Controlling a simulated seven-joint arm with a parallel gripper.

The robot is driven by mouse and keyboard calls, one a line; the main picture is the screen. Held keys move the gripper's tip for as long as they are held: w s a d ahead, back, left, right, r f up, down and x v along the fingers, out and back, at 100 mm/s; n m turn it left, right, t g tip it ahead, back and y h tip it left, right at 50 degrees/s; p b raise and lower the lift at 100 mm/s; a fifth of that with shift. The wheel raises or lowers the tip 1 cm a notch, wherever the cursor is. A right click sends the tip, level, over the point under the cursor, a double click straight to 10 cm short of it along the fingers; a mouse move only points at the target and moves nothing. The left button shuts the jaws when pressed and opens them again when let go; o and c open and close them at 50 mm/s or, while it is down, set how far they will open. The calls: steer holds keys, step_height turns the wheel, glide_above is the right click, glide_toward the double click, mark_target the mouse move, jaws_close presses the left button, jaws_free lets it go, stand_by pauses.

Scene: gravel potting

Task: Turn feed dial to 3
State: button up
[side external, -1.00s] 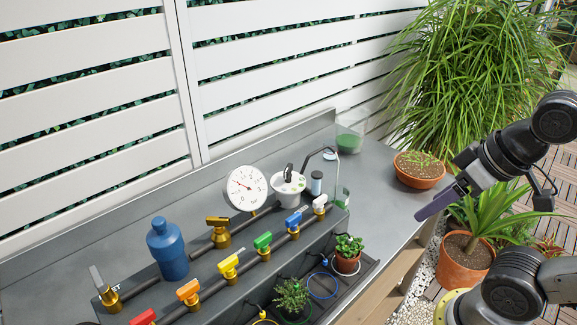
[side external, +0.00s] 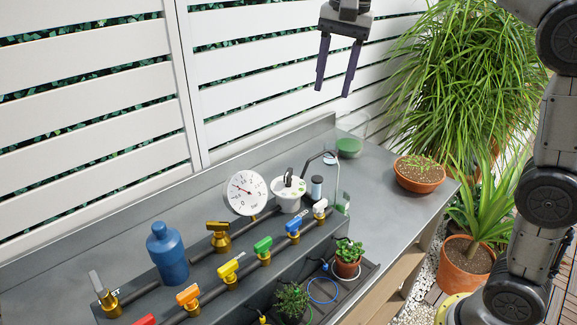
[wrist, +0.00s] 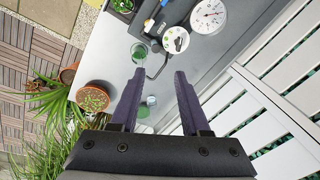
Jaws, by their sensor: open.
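The feed dial looks to be the white round unit with a dark knob on top (side external: 289,192), standing on the bench behind the valve row. In the wrist view the same dial (wrist: 174,40) shows a dark pointer and green marks; its numbers are too small to read. My gripper (side external: 333,93) is open and empty, fingers pointing down, well above the bench and up and to the right of the dial. In the wrist view its two purple fingers (wrist: 159,75) are spread apart, with the dial beyond their tips.
A round pressure gauge (side external: 245,192) stands just left of the dial. A row of coloured valves (side external: 262,246) runs in front. A blue bottle (side external: 167,252) is at left. A thin bent pipe (side external: 322,155) rises right of the dial. A terracotta bowl (side external: 419,178) sits on the right bench end.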

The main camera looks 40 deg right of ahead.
steer(key=w+a+f, duration=0.1)
steer(key=w+f, duration=0.2)
steer(key=w, duration=0.3)
steer(key=g, duration=0.2)
glide_above(289, 171)
step_height(289, 171, down, 5)
step_height(289, 171, down, 14)
steer(key=shift+f, duration=0.1)
jaws_close()
